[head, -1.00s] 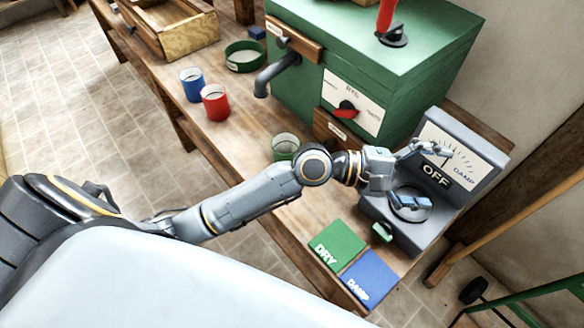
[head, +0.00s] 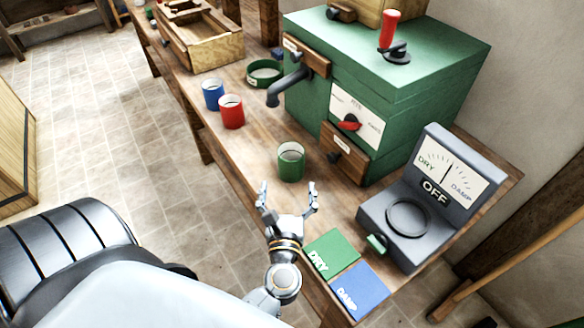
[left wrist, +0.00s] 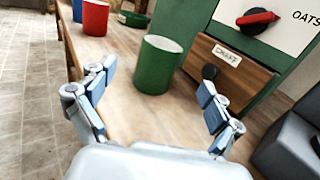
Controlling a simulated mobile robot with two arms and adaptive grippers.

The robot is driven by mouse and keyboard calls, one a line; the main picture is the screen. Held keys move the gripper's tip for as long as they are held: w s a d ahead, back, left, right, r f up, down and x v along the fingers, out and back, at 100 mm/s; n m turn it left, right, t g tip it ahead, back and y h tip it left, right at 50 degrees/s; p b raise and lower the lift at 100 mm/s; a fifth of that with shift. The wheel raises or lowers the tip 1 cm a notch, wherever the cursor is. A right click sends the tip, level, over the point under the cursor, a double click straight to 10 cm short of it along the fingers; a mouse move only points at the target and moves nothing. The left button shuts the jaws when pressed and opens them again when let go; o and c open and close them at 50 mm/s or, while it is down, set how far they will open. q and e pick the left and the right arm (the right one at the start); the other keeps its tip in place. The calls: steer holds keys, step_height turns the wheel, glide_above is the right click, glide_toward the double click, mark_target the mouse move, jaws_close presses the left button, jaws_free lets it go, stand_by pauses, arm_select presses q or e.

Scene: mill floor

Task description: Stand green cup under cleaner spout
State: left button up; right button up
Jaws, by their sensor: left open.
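The green cup (head: 291,162) stands upright on the bench in front of the green machine. It also shows in the left wrist view (left wrist: 158,66), just beyond and between my open fingers. My left gripper (head: 288,192) is open and empty, a short way on the near side of the cup, fingers pointing at it; it shows too in the left wrist view (left wrist: 153,95). The cleaner (head: 380,75) is a green box with a dark grey spout (head: 286,88) bent downward on its left side. Bare bench lies below the spout. My right gripper is not in view.
A red cup (head: 231,112) and a blue cup (head: 213,95) stand left of the spout, with a low green round tray (head: 264,72) behind. A grey meter (head: 408,215) reading OFF stands at right. Green DRY (head: 332,252) and blue DAMP (head: 360,289) pads lie at the near end.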

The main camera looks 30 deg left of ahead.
mark_target(290, 165)
arm_select(q)
steer(key=p+x, duration=0.1)
steer(key=x, duration=0.5)
steer(key=shift+d, duration=0.1)
steer(key=p+x, duration=0.1)
steer(key=x, duration=0.3)
steer(key=shift+w+f+p, duration=0.1)
steer(key=shift+w+p, duration=0.15)
steer(key=shift+p, duration=0.05)
steer(key=shift+w+f, duration=0.1)
steer(key=shift+w, duration=0.2)
steer(key=shift+c, duration=0.2)
steer(key=c, duration=1.8)
